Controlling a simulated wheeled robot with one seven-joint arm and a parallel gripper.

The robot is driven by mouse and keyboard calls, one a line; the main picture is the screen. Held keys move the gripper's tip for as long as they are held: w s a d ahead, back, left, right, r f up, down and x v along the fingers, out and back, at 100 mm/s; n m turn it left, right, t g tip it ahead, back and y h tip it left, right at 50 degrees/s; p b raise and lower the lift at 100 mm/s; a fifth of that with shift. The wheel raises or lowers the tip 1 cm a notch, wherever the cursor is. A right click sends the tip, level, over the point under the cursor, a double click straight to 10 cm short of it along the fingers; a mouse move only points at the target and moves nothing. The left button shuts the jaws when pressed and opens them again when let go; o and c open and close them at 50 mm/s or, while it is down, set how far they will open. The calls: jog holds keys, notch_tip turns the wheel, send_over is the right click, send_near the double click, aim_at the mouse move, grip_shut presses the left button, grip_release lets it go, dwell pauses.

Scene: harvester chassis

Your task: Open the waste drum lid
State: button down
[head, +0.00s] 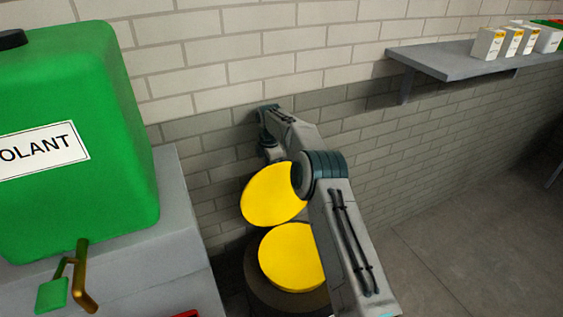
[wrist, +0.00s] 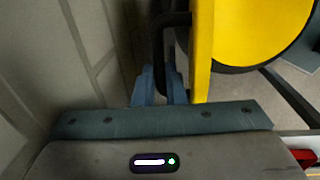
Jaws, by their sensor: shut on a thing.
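The waste drum (head: 255,290) is dark and round with a yellow round top face (head: 290,257), partly hidden by my arm. The yellow lid (head: 272,195) stands tilted up above the drum's wall side, clear of most of the top. In the wrist view the lid shows as an upright yellow edge (wrist: 203,50). My gripper (wrist: 162,75) has its blue fingers shut on the dark lid handle (wrist: 158,40), beside the lid. In the head view my fingers and the handle are hidden behind the lid and arm.
A green coolant tank (head: 80,130) with a tap (head: 82,275) stands on a grey stand (head: 185,215) left of the drum. A brick wall is close behind. A grey shelf (head: 440,60) with small boxes (head: 505,42) is at upper right. The floor at right is clear.

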jog(key=shift+w+f, duration=0.2)
jog(key=shift+f, duration=0.6)
jog(key=c, duration=1.5)
grip_release()
jog(key=shift+c, duration=0.2)
jog(key=shift+o, duration=0.3)
jog(key=shift+w, duration=0.2)
notch_tip(320, 180, up, 14)
jog(key=shift+s, duration=0.45)
